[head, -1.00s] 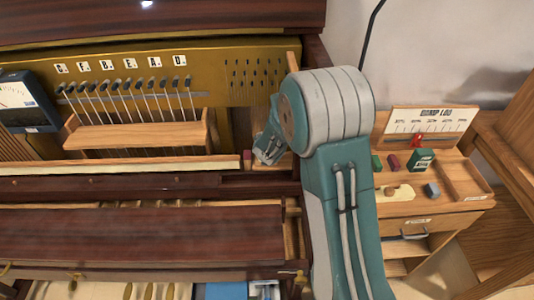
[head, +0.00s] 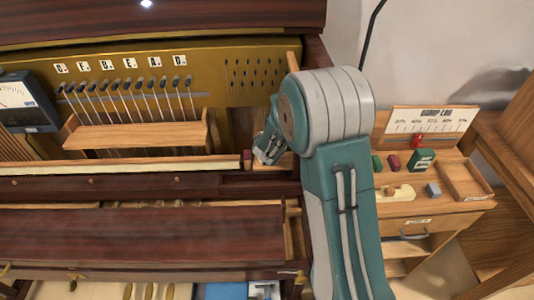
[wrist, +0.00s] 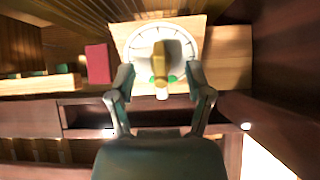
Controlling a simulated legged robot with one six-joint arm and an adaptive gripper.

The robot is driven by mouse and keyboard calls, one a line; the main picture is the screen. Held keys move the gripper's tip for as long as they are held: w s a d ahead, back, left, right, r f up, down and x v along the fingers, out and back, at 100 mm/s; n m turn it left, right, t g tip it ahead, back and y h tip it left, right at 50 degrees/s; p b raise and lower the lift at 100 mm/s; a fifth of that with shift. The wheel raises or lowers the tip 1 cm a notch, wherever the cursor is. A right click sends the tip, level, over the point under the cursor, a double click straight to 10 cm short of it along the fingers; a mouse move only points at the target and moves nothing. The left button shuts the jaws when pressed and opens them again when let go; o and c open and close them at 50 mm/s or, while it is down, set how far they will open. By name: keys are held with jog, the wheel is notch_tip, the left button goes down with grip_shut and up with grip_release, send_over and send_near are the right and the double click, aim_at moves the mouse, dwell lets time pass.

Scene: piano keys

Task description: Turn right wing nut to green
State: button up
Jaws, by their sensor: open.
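A brass wing nut (wrist: 160,62) stands upright at the middle of a round white dial (wrist: 135,46) with dark tick marks in the wrist view. Contact cannot be made out. In the head view my gripper (head: 267,146) is partly hidden behind my arm, at the right end of the piano. The wing nut and dial are hidden there.
A red block (wrist: 98,63) stands left of the dial. A dark wooden side wall (wrist: 280,65) rises close on the right. In the head view, a wooden rack (head: 137,137) with several pins is to the left, and a workbench (head: 405,228) with small blocks is at right.

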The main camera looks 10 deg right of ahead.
jog(key=v, duration=1.1)
dwell(1.2)
jog(key=shift+s, duration=0.1)
dwell(0.4)
